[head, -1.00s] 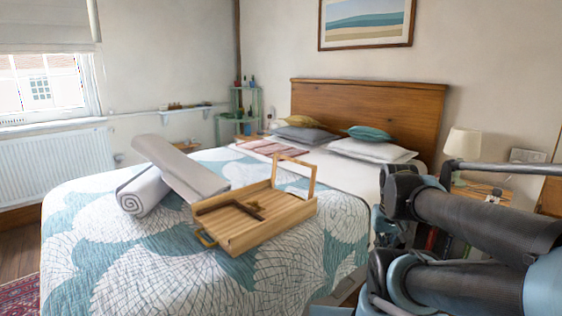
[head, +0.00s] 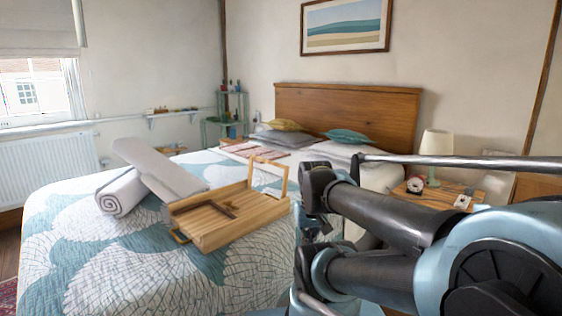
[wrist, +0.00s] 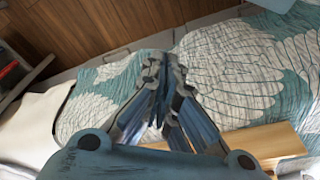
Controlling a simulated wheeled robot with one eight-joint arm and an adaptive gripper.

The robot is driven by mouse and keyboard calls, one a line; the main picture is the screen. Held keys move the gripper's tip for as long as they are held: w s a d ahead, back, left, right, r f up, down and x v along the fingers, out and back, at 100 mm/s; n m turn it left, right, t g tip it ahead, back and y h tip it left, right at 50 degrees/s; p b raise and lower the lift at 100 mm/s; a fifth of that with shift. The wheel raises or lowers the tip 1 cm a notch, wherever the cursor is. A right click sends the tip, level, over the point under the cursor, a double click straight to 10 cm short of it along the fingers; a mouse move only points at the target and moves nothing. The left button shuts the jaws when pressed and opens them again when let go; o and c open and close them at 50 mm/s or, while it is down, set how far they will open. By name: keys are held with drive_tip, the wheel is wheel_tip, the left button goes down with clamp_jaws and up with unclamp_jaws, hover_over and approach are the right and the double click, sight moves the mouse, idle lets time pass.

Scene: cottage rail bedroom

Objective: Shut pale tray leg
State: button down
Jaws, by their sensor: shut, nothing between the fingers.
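A wooden bed tray (head: 225,228) lies on the bed in the head view. Its pale leg frame (head: 285,179) stands up at the tray's far right end. In the wrist view my gripper (wrist: 164,62) is shut and empty above the quilt. Part of the wooden tray (wrist: 262,143) shows at the lower right, beside my gripper and apart from its tips. My gripper cannot be made out in the head view.
A rolled grey mat (head: 122,191) and a grey slab-like piece (head: 160,170) lie left of the tray. The bed (head: 100,255) has bare quilt in front. A nightstand (head: 436,195) with a lamp (head: 437,150) stands beyond my arm, which covers the right side.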

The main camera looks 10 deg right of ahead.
drive_tip(key=w+r+m, duration=0.3)
drive_tip(key=w+r, duration=0.4)
drive_tip(key=w, duration=0.3)
drive_tip(key=w+r+m+h, duration=0.1)
drive_tip(key=w+r+m, duration=0.1)
drive_tip(key=w+r, duration=0.75)
drive_tip(key=w+r+m, duration=0.3)
drive_tip(key=w+r, duration=0.2)
drive_tip(key=w, duration=0.7)
drive_tip(key=w+r+m+g, duration=0.1)
drive_tip(key=w+r+m, duration=0.15)
drive_tip(key=w, duration=0.95)
wheel_tip(320, 180, down, 10)
drive_tip(key=a, duration=0.1)
drive_tip(key=shift+s+a+h, duration=0.15)
drive_tip(key=shift+a+h, duration=0.1)
drive_tip(key=shift+h, duration=0.15)
drive_tip(key=shift+d+m, duration=0.1)
drive_tip(key=shift+m, duration=0.15)
drive_tip(key=shift+s, duration=0.15)
